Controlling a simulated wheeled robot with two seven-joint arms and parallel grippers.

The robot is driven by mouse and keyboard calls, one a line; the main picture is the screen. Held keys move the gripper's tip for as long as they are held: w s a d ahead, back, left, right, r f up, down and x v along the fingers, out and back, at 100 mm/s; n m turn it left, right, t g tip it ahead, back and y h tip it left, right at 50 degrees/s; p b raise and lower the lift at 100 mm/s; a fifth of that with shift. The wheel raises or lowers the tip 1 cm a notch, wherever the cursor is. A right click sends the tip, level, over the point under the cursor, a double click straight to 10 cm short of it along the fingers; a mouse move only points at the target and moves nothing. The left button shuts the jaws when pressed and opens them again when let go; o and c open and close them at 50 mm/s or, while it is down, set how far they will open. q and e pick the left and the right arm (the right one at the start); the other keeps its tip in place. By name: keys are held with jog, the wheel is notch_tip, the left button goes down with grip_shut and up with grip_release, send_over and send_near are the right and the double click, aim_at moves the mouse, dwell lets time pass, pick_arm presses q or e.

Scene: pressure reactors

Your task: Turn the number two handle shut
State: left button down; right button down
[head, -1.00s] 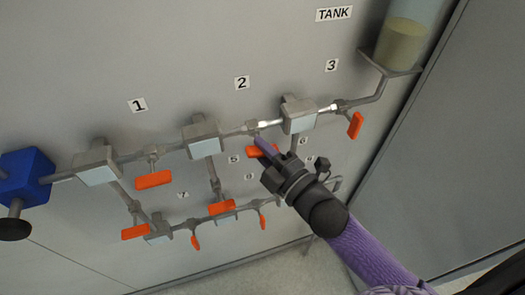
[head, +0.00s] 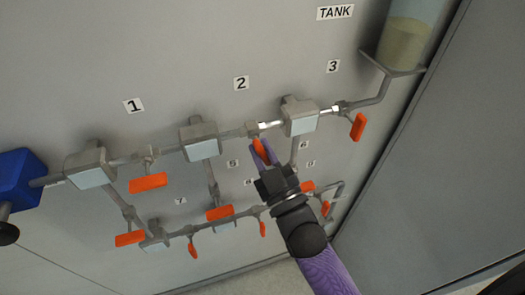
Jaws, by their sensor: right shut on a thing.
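The number two handle (head: 259,146) is an orange lever on the upper pipe, below and right of the label "2" (head: 241,83). It points down, across the pipe, and is partly hidden by my gripper. My right gripper (head: 264,152), with purple fingers, is shut on this handle and reaches it from below right. My left gripper is not in view.
The number one handle (head: 148,183) lies along the pipe to the left; the number three handle (head: 358,127) hangs across it to the right. Several orange handles sit on the lower pipe, close under my right arm. A tank (head: 405,42) stands at upper right.

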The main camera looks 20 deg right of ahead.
jog(key=shift+m+t+h, duration=0.15)
jog(key=shift+m+h, duration=0.6)
jog(key=shift+m, duration=0.7)
jog(key=shift+m+t+h, duration=0.15)
jog(key=shift+m+h, duration=0.6)
jog(key=shift+m, duration=0.7)
jog(key=shift+f+m, duration=0.1)
jog(key=shift+m, duration=0.3)
jog(key=c, duration=0.6)
grip_release()
jog(key=b+v, duration=0.2)
jog(key=v, duration=0.8)
jog(key=shift+w, duration=0.1)
